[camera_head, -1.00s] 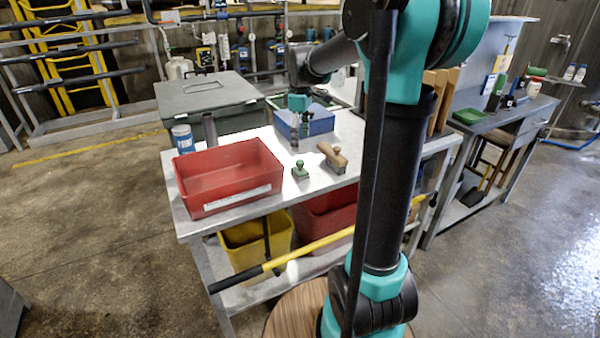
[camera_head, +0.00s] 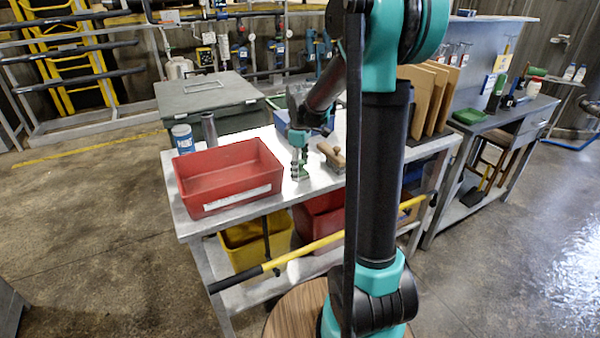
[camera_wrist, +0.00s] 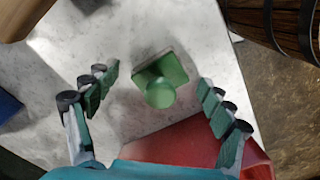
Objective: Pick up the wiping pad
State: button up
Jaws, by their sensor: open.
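A small green pad with a round knob (camera_wrist: 165,80), which I take for the wiping pad, sits on the light worktop. In the wrist view it lies between the two spread fingers of my gripper (camera_wrist: 155,95), knob toward the camera. The fingers are open, with gaps on both sides of the pad and no contact visible. In the head view my gripper (camera_head: 299,164) points down at the pad's spot, and the pad is largely hidden by the fingers.
A red bin (camera_head: 227,190) stands left of my gripper on the worktop; its edge also shows in the wrist view (camera_wrist: 185,142). A brown wooden-handled tool (camera_head: 333,157) lies close to the right. A blue bin (camera_head: 285,118) is behind, partly hidden by my arm.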

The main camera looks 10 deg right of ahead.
aim_at(300, 161)
jog(key=shift+c, duration=0.5)
jog(key=c, duration=1.1)
jog(key=shift+r, duration=0.15)
notch_tip(300, 161, up, 20)
jog(key=shift+f, duration=0.1)
